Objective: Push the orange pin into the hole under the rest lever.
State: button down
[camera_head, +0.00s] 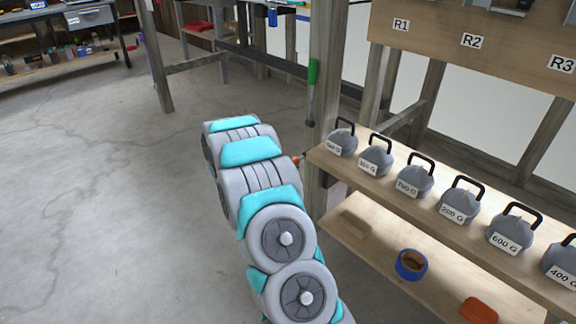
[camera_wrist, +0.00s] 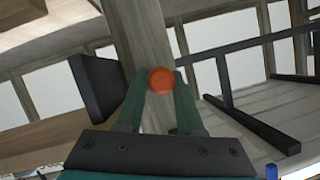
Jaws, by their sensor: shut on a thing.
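The orange pin shows as a round orange end (camera_wrist: 161,79) between the fingertips of my gripper (camera_wrist: 162,86) in the wrist view. The green fingers are shut on it. A wooden post (camera_wrist: 146,35) stands right behind the pin; I cannot tell whether the pin touches it. In the head view a bit of orange (camera_head: 296,160) shows past my arm, beside the post (camera_head: 323,80); my gripper is hidden there. A lever with a green grip (camera_head: 312,72) and dark rod stands upright along the post, above the orange bit. The hole is not visible.
A shelf (camera_head: 330,157) with several grey labelled weights stands right of the post. A lower shelf holds a blue tape roll (camera_head: 411,264) and an orange-red block (camera_head: 479,311). Open concrete floor (camera_head: 100,200) lies left of my arm.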

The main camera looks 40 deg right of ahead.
aim_at(297, 160)
jog(key=shift+w+d+p, duration=0.15)
jog(key=shift+d+p, duration=0.25)
jog(key=shift+d, duration=1.5)
jog(key=shift+c, duration=2.3)
grip_release()
jog(key=v, duration=0.7)
jog(key=shift+a+b, duration=0.35)
jog(key=shift+r, duration=0.15)
